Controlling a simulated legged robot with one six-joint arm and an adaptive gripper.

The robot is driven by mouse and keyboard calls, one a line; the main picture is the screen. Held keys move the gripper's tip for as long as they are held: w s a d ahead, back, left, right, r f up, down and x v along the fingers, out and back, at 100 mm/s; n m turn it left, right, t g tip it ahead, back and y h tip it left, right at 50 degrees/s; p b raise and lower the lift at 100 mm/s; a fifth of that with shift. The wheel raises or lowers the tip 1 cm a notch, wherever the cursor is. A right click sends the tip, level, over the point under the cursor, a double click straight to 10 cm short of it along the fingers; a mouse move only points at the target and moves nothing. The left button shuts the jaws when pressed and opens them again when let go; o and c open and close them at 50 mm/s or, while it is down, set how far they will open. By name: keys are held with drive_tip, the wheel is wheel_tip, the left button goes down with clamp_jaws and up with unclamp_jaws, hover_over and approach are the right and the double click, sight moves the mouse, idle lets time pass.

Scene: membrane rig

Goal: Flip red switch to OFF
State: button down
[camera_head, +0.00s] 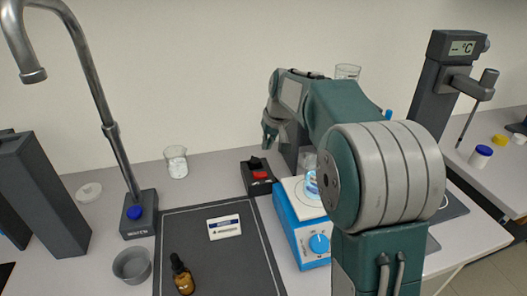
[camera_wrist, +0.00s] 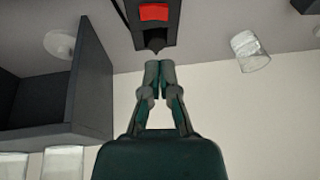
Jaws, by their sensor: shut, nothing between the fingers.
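The red switch (camera_head: 261,175) sits on a small dark box (camera_head: 253,186) on the bench, left of the blue-and-white hotplate. A black raised part stands at the box's back. In the wrist view the red face (camera_wrist: 153,12) shows at the top, with the box's dark end (camera_wrist: 157,44) pointing at my fingertips. My gripper (camera_head: 268,134) points down, above and slightly right of the box in the head view. In the wrist view its fingertips (camera_wrist: 159,66) are together and empty, close to the box's end. I cannot tell whether they touch it.
The hotplate (camera_head: 290,217), with a vessel on it, stands close right of the box. A beaker (camera_head: 176,162) stands to the left. A dark mat (camera_head: 190,256) with a card and brown dropper bottle lies in front. A tall metal spout (camera_head: 97,95) rises at left.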

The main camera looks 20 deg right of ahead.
sight(258, 176)
drive_tip(key=x, duration=1)
drive_tip(key=shift+s+a+f, duration=0.3)
drive_tip(key=shift+s+a, duration=0.05)
drive_tip(key=shift+a, duration=0.05)
drive_tip(key=shift+a+f, duration=0.3)
drive_tip(key=shift+f, duration=0.3)
drive_tip(key=shift+a+f+h, duration=0.25)
drive_tip(key=shift+f+h, duration=0.15)
drive_tip(key=shift+h, duration=0.2)
drive_tip(key=shift+d+r, duration=0.3)
drive_tip(key=shift+d, duration=0.5)
